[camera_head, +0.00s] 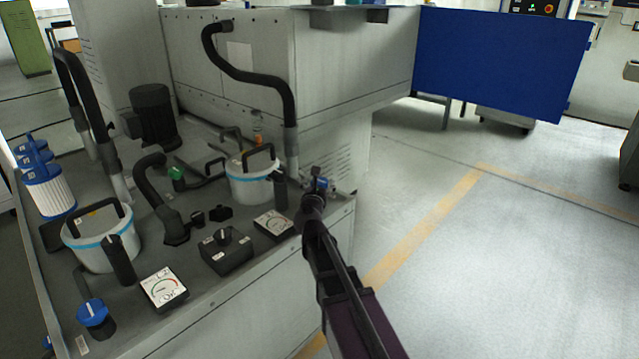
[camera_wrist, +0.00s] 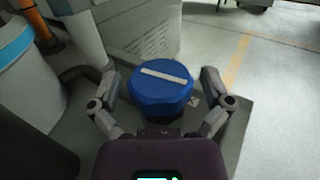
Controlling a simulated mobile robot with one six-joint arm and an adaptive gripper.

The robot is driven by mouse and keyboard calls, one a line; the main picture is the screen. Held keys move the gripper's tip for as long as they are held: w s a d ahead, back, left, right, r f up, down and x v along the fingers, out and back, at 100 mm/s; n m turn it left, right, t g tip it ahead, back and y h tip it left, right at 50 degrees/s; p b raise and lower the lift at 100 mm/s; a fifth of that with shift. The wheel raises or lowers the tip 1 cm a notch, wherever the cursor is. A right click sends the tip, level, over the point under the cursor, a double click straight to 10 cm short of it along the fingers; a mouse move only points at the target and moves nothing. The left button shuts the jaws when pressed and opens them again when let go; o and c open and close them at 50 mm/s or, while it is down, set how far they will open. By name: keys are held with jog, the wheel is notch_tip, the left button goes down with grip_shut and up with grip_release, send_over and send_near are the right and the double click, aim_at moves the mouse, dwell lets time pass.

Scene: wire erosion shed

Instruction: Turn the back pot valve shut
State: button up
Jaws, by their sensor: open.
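The back pot valve is a blue faceted knob (camera_wrist: 162,92) with a white bar across its top, in the wrist view. The bar runs nearly left to right, its right end slightly lower. My gripper (camera_wrist: 157,80) is open, with one finger on each side of the knob and a gap visible on both sides. In the head view, my gripper (camera_head: 319,182) is at the cabinet's back right corner, and a little of the blue knob (camera_head: 323,184) shows there. The back pot (camera_head: 248,188), white with a blue band, stands just left of it.
A front pot (camera_head: 100,250) and a second blue knob (camera_head: 93,314) stand at the cabinet's near left. Gauges (camera_head: 273,224) and a black switch box (camera_head: 226,250) line the front edge. A black hose (camera_head: 262,82) rises behind the back pot. Floor on the right is clear.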

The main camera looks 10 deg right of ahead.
jog(key=shift+v, duration=6.05)
jog(key=shift+w, duration=0.15)
